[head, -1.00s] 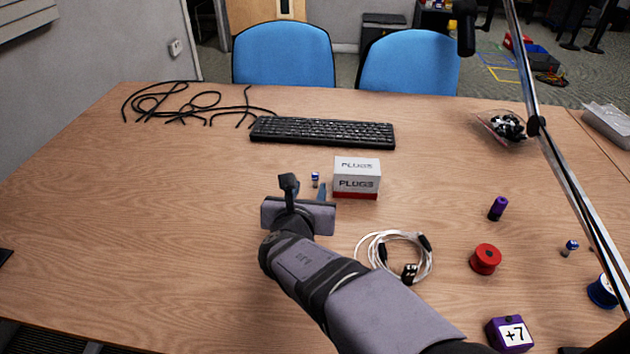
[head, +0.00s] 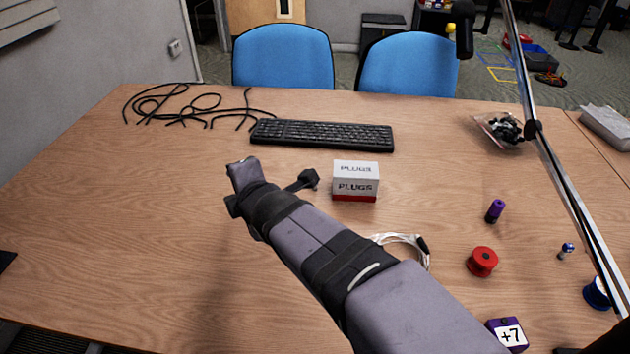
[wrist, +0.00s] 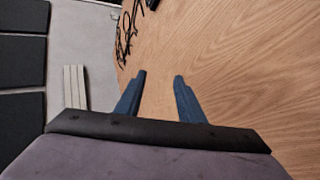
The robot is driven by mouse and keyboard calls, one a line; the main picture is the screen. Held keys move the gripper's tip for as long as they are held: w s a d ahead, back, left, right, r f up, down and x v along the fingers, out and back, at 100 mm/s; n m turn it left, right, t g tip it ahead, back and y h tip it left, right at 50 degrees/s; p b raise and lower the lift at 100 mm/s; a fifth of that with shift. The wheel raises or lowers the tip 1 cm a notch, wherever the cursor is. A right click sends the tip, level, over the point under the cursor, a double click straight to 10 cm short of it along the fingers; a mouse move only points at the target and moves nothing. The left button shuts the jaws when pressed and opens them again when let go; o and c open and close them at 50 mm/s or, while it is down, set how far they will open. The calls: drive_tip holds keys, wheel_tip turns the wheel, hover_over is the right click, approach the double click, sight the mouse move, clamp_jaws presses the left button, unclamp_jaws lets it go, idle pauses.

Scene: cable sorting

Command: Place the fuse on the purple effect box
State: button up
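A small blue-and-silver cylinder (head: 566,250), which may be a fuse, stands at the right. A similar one seen earlier beside the PLUGS box does not show now; my arm may hide it. A purple cylinder (head: 495,211) stands farther left of the one at right. My gripper is over the table's left middle, its fingers hidden in the head view. In the wrist view my gripper (wrist: 160,75) is open, with nothing between its blue fingers.
The white and red PLUGS box (head: 355,188) stands just right of my wrist. A keyboard (head: 322,134) and black cables (head: 185,103) lie behind. A white cable coil (head: 415,243), red spool (head: 482,261) and blue spool (head: 598,292) are at right. A metal pole (head: 555,165) crosses the right side.

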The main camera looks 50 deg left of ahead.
drive_tip(key=w+a+r+m+t+y+p, duration=0.1)
drive_tip(key=w+r+m+t, duration=0.15)
drive_tip(key=m, duration=0.55)
drive_tip(key=w+a+r+m+t+y, duration=0.1)
drive_tip(key=w+r+m+t+y, duration=0.1)
drive_tip(key=w+r+m, duration=0.35)
drive_tip(key=w+d+f+m+t+h, duration=0.4)
drive_tip(key=w+d+m, duration=0.2)
drive_tip(key=m, duration=0.6)
wheel_tip(320, 180, down, 12)
drive_tip(key=shift+s+r+p, duration=0.15)
drive_tip(key=shift+r+p, duration=0.05)
drive_tip(key=shift+p, duration=0.25)
drive_tip(key=shift+f, duration=0.35)
drive_tip(key=shift+d+x, duration=0.2)
drive_tip(key=shift+x, duration=3.45)
drive_tip(key=shift+c, duration=0.3)
clamp_jaws()
